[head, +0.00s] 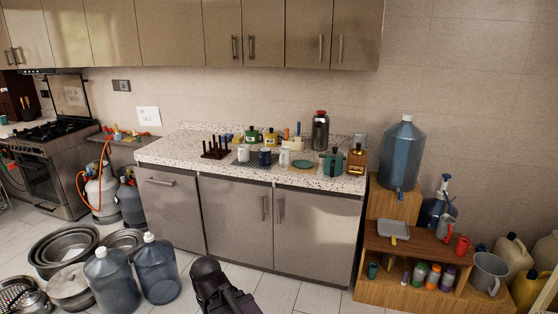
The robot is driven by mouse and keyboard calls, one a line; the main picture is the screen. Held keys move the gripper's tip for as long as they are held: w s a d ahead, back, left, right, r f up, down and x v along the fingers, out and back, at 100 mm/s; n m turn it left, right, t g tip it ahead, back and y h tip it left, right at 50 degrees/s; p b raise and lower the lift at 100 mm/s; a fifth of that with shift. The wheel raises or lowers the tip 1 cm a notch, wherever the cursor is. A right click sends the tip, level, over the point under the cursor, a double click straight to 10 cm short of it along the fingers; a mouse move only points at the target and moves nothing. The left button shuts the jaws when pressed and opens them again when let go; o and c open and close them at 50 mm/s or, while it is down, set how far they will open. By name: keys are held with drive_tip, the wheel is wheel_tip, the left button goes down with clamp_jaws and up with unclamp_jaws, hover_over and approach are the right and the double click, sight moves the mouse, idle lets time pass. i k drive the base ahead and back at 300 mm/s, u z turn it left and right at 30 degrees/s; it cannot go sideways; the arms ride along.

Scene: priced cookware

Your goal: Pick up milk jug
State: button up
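I cannot tell for sure which vessel is the milk jug. A small white vessel (284,157) stands on the speckled counter, right of a dark blue mug (265,157) and a white mug (243,153). A grey metal pitcher (446,226) stands on the wooden shelf unit at right, and a large grey jug (488,272) stands at that unit's right end. A dark part of my arm (215,284) shows at the bottom centre, in front of the cabinets and well apart from these vessels. My gripper's fingers do not show.
The counter (210,184) also holds a dark peg rack (215,147), a teal pot (333,162) and a tall metal flask (320,130). A big blue water bottle (399,155) stands at right. Water bottles (157,270) and pots crowd the left floor. Tiles before the cabinets are partly clear.

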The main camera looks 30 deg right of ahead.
sight(284, 158)
drive_tip(key=z, duration=0.15)
drive_tip(key=i, duration=0.95)
drive_tip(key=z, duration=1)
